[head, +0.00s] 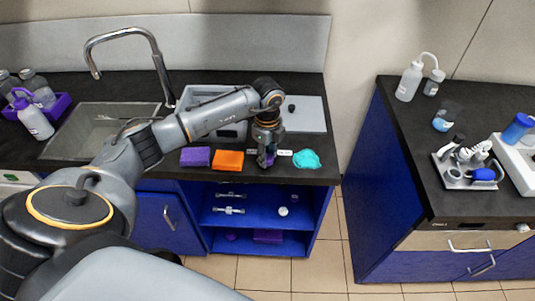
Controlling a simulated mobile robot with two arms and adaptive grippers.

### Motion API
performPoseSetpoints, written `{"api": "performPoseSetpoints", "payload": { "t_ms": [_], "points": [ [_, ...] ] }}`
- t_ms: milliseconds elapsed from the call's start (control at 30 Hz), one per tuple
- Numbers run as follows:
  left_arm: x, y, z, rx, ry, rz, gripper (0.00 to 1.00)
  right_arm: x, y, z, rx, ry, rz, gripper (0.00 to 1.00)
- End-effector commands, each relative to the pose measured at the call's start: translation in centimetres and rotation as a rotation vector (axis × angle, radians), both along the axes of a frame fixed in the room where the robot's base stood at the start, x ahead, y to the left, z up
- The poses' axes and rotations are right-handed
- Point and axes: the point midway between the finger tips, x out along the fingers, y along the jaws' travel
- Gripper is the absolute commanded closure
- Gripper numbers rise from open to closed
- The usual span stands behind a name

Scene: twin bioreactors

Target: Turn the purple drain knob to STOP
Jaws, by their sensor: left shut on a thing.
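My left gripper (266,160) points down at the front of the dark counter, between an orange sponge and a turquoise cloth. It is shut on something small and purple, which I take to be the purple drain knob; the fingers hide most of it. Its pointing direction cannot be read. A small white label (285,152) lies just right of the fingers, too small to read. My right gripper is not in view.
A purple sponge (195,157) and the orange sponge (228,160) lie left of the gripper, the turquoise cloth (307,159) right. The sink (95,125) is further left. Blue open shelves (255,217) are below. A second counter (405,150) stands right, across a floor gap.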

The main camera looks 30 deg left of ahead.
Motion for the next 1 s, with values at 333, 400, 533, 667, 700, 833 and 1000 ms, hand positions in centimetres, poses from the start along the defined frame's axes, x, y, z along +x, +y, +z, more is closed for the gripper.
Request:
{"api": "performPoseSetpoints", "payload": {
  "t_ms": [333, 400, 533, 667, 700, 833, 1000],
  "points": [
    [0.1, 0.0, 0.1, 0.000, -0.002, 0.005, 0.98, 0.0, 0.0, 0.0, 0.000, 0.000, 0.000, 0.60],
    [0.1, 0.0, 0.1, 0.000, -0.002, 0.005, 0.55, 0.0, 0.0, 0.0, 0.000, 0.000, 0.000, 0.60],
    [0.1, 0.0, 0.0, 0.000, -0.002, 0.004, 0.44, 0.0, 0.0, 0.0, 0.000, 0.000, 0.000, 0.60],
    [0.0, 0.0, 0.0, 0.000, -0.001, 0.003, 0.44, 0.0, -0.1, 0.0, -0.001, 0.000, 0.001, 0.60],
    [0.0, 0.0, 0.0, 0.000, -0.001, 0.003, 0.44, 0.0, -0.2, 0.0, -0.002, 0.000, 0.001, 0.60],
    [0.1, 0.0, 0.5, 0.000, -0.002, 0.003, 0.44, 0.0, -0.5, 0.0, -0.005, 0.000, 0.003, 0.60],
    [0.2, 0.0, 3.0, 0.000, -0.006, 0.003, 0.44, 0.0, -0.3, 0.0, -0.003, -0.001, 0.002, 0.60]
  ]
}}
